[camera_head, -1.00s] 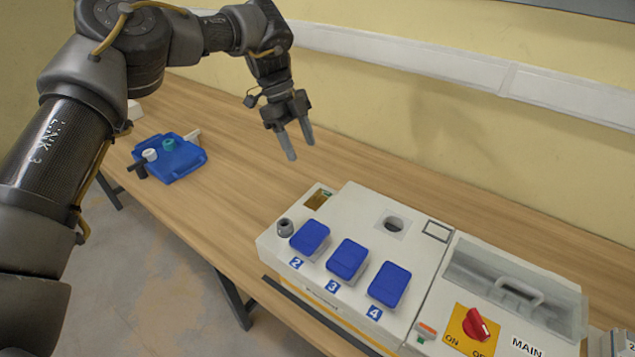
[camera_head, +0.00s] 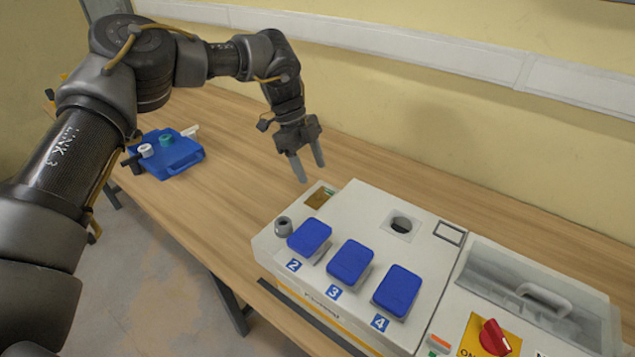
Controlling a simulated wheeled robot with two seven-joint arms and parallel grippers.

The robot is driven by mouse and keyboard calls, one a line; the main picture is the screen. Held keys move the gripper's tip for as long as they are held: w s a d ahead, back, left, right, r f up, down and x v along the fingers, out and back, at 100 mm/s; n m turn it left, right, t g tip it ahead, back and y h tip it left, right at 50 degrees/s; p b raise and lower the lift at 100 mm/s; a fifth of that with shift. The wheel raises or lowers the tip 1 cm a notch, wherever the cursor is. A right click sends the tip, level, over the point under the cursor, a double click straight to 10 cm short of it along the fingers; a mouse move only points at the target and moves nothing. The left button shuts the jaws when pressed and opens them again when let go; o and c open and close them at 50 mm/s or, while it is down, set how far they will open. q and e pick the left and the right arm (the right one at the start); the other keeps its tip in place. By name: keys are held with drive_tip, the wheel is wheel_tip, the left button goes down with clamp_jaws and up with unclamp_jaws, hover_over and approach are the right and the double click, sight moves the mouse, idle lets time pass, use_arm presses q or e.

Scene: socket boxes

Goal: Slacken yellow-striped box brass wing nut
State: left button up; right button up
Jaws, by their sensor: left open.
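The white socket box (camera_head: 372,218) with a yellow stripe along its lower front stands on the wooden bench. It has several blue socket covers, marked 2, 3 and 4, and a grey round fitting (camera_head: 283,226) at its left corner. A small brass-coloured patch (camera_head: 319,197) lies in a recess at the box's back left corner; its shape is too small to make out as a wing nut. My left gripper (camera_head: 310,172) is open and empty, pointing down just behind and above that corner, apart from the box. My right gripper is not in view.
A blue tray (camera_head: 184,160) with small white, teal and black parts lies at the bench's left. The box's right section has a red rotary switch (camera_head: 494,337) and a clear lid with a handle (camera_head: 545,299). Bare bench (camera_head: 225,165) lies between tray and box.

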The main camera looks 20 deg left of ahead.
sight(319, 188)
use_arm(q)
drive_tip(key=x, duration=0.4)
drive_tip(key=shift+s+d+f+p, duration=0.1)
drive_tip(key=shift+d+f+p, duration=0.15)
drive_tip(key=shift+f+p, duration=0.1)
drive_tip(key=shift+d+f, duration=0.1)
drive_tip(key=shift+f, duration=0.2)
drive_tip(key=shift+c, duration=0.6)
drive_tip(key=c, duration=0.9)
drive_tip(key=shift+o, duration=0.2)
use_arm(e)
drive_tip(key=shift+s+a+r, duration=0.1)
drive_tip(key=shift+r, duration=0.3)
